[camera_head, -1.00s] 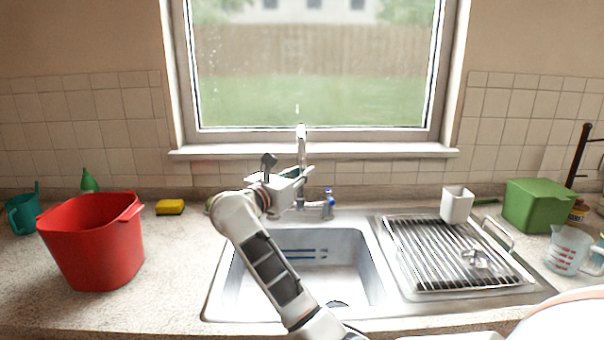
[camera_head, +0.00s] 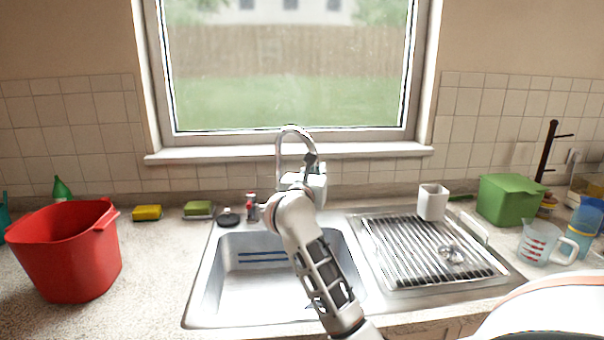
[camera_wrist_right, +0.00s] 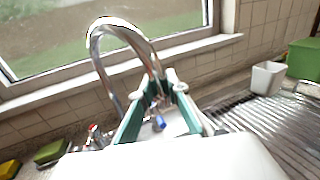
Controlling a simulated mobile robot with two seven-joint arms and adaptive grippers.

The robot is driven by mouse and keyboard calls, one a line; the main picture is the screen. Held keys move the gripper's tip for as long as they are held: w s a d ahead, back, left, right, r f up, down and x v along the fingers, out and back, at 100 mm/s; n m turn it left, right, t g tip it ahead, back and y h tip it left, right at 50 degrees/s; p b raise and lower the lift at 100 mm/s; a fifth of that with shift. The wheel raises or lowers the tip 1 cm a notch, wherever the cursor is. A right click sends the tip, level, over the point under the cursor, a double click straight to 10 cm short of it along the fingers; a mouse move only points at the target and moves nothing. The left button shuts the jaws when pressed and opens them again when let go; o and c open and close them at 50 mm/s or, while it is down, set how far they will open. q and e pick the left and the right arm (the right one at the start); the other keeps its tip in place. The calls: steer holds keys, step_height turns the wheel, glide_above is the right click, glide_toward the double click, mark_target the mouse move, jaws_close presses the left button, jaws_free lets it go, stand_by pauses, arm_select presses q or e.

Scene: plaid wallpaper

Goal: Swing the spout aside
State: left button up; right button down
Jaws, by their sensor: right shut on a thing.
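The chrome spout (camera_head: 297,130) arches above the back of the sink (camera_head: 215,290), and its arch now shows side-on, curving to the right. In the wrist view the spout (camera_wrist_right: 125,24) comes down on the right to the fingertips. My right gripper (camera_wrist_right: 166,82) is shut on the spout near its outlet end. In the head view the right gripper (camera_head: 311,164) is partly hidden behind its own wrist. The red-marked tap handle (camera_head: 251,205) stands left of the spout base; the blue-marked handle (camera_wrist_right: 159,122) shows between the fingers. My left gripper is out of view.
A drying rack (camera_head: 430,255) with a white cup (camera_head: 433,202) lies right of the sink. A green box (camera_head: 510,200) and measuring jug (camera_head: 540,243) stand further right. A red tub (camera_head: 65,255) and yellow sponge (camera_head: 147,213) are left. The window sill (camera_head: 220,153) runs close behind.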

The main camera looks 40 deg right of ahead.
steer(key=shift+w+d, duration=0.15)
steer(key=shift+d, duration=1.75)
steer(key=c, duration=2)
jaws_free()
steer(key=shift+o, duration=0.2)
steer(key=v, duration=1.2)
